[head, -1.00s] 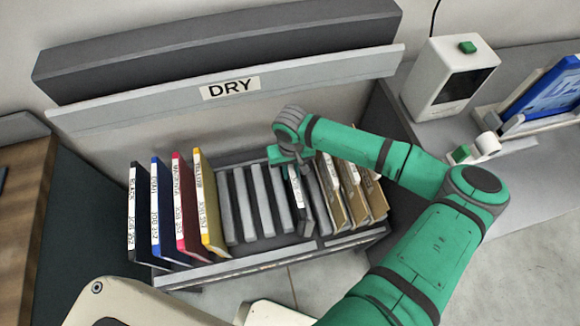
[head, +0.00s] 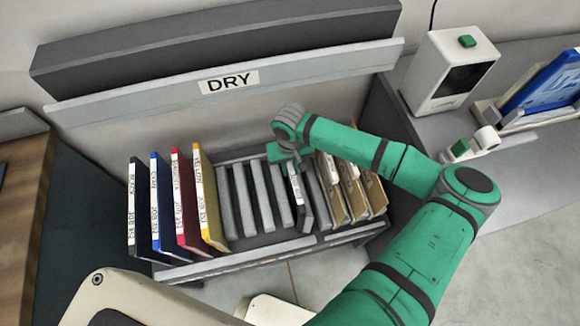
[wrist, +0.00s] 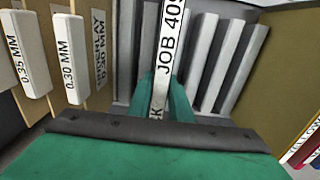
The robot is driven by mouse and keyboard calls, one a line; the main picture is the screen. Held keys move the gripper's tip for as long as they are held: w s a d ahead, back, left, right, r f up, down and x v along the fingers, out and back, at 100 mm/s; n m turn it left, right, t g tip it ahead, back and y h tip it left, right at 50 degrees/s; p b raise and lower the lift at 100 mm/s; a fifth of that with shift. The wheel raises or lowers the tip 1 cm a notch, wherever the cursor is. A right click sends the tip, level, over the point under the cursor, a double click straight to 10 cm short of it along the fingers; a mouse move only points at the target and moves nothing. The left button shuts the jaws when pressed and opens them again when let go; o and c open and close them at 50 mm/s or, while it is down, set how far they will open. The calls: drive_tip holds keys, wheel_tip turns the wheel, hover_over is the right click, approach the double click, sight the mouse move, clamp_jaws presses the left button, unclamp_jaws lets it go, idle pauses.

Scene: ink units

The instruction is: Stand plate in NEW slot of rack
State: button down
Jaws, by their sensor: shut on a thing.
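My green gripper (head: 284,152) is at the rack and is shut on a dark plate (head: 300,203) with a white edge label. In the wrist view the gripper (wrist: 164,95) closes around the label strip of this plate (wrist: 168,45), which reads "JOB 40" and is cut off at the top. The plate stands upright among the slots of the grey rack (head: 200,268), between empty grey dividers on its left and tan boards on its right. Its lower edge is hard to see, so I cannot tell whether it is fully seated. No "NEW" marking is readable.
Black, blue, magenta and yellow plates (head: 208,200) stand at the rack's left. Tan boards (head: 352,190) stand at its right; the wrist view shows thickness labels (wrist: 68,58). Above is a "DRY" shelf (head: 230,82). A white device (head: 449,72) sits on the right counter.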

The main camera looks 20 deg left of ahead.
drive_tip(key=shift+f, duration=0.15)
drive_tip(key=c, duration=1.5)
unclamp_jaws()
drive_tip(key=shift+c, duration=0.2)
wheel_tip(320, 180, up, 11)
drive_tip(key=shift+f, duration=0.1)
drive_tip(key=shift+r, duration=2.55)
